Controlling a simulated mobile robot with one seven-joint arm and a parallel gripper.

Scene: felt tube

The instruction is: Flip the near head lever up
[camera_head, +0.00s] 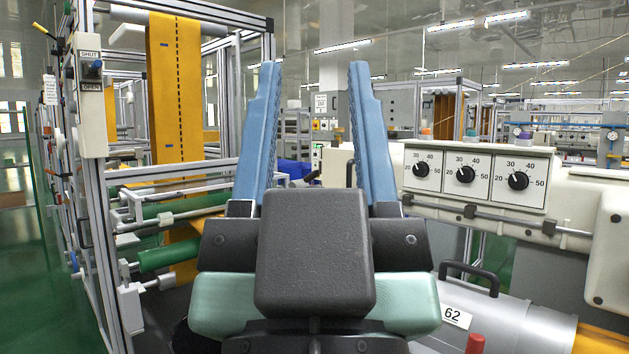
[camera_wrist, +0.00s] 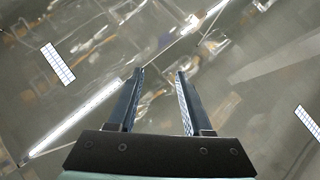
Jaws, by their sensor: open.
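My gripper (camera_head: 315,65) is open and empty, with its two blue fingers pointing up in the middle of the head view. It also shows in the wrist view (camera_wrist: 160,72), with nothing between the fingers. A small dark lever-like handle (camera_head: 312,177) shows between the fingers, beside a cream machine head (camera_head: 337,167) further back. I cannot tell whether it is the near head lever. The gripper body hides what is below it. The wrist view shows only the ceiling and lights.
A cream panel with several black dials (camera_head: 465,175) stands on the right, with a metal rail below. A grey cylinder marked 62 (camera_head: 500,325) lies at lower right. An aluminium frame (camera_head: 95,210) with yellow felt (camera_head: 175,90) and a SHUT/OPEN switch box (camera_head: 92,115) stands left.

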